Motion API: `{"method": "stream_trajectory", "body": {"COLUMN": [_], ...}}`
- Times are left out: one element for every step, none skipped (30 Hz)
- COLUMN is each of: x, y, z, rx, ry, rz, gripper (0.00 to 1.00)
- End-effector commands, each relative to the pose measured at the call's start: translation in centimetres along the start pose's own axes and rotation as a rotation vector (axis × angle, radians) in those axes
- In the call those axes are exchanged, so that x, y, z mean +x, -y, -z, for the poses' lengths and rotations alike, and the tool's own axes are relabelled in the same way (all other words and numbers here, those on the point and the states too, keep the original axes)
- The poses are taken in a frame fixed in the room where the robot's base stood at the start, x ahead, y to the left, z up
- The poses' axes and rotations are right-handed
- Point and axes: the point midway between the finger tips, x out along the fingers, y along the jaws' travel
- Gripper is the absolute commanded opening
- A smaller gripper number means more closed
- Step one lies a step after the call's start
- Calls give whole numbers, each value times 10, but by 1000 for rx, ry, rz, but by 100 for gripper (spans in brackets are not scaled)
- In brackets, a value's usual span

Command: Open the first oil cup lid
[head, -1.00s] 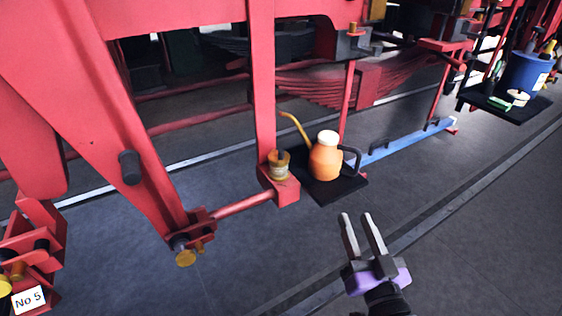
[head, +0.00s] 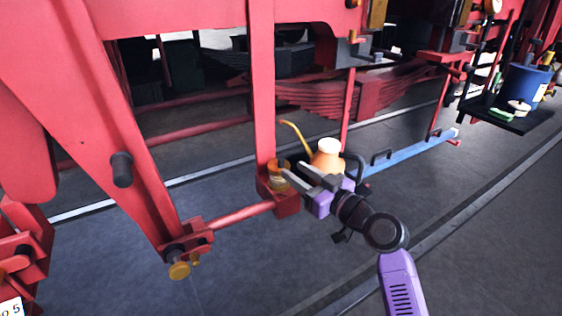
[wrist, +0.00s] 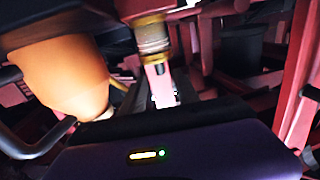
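A brass oil cup (head: 278,182) with a golden top sits on a red bracket at the foot of a red vertical bar. It also shows in the wrist view (wrist: 152,36), ahead of my gripper, tilted in the picture. Its lid looks closed, but the top is small and partly blurred. My gripper (head: 294,168) is beside the cup on its right, fingers apart and pointing at it. In the head view the fingertips overlap or nearly reach the cup's edge. I cannot tell whether they touch it. Nothing is visibly held.
A red rod (head: 240,216) runs left from the bracket. A blue bar (head: 410,153) and a tray with a blue bucket (head: 526,88) are farther right.

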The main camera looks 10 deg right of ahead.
Motion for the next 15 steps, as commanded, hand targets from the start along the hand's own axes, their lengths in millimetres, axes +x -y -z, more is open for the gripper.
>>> {"method": "stream_trajectory", "body": {"x": [8, 12, 19, 24, 28, 35, 39, 44, 49, 52, 55, 59, 61, 63, 65], "y": [1, 1, 1, 1, 1, 1, 1, 1, 1, 1, 0, 0, 0, 0, 0], "z": [2, 2, 2, 2, 2, 2, 2, 1, 1, 1, 1, 1, 1, 1, 0], "rx": [0, 0, -1, 0, 0, 0, 0, 1, 1, 1, 1, 2, 1, 1, 1], "ry": [0, 0, 0, 1, 0, 1, 0, 1, 0, 0, 0, 0, -1, -1, 0], "rz": [2, 1, 2, 2, 1, 1, 1, 0, 0, 0, -1, -1, -1, -1, -2], "gripper": [37, 37, 37, 37, 37, 37, 37, 37, 37, 37, 37, 37, 37, 37, 37]}}
